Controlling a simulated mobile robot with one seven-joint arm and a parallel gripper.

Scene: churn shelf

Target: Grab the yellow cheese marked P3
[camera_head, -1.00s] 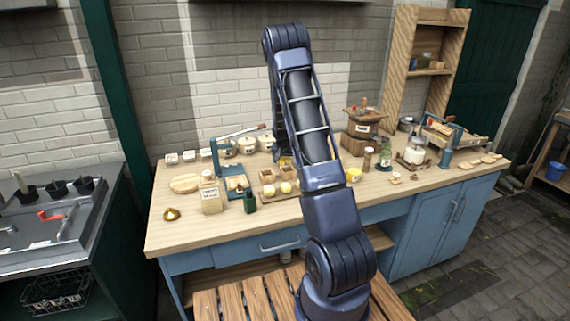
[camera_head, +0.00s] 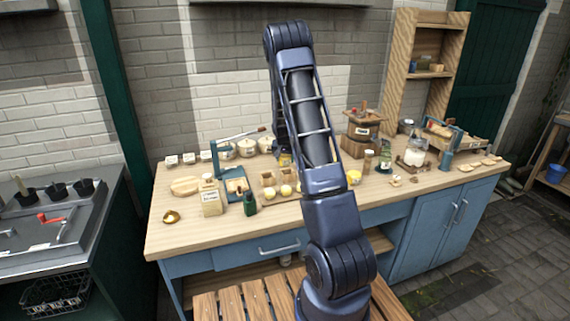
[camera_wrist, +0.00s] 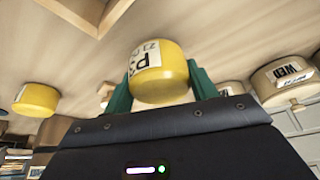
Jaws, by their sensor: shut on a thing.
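A yellow cheese with a white label reading P3 (camera_wrist: 158,78) sits between the green fingers of my gripper (camera_wrist: 162,85) in the wrist view. My gripper is shut on it, one finger at each side. The wrist view is upside down or steeply tilted, with the wooden counter above. In the head view my arm hides the gripper and the held cheese. Whether the cheese touches the counter is not clear.
Another yellow cheese (camera_wrist: 36,100) lies to the left in the wrist view. A round container labelled WED (camera_wrist: 284,78) stands to the right. In the head view, jars, small boxes and a wooden box (camera_head: 362,130) crowd the countertop (camera_head: 215,232); its front left is clearer.

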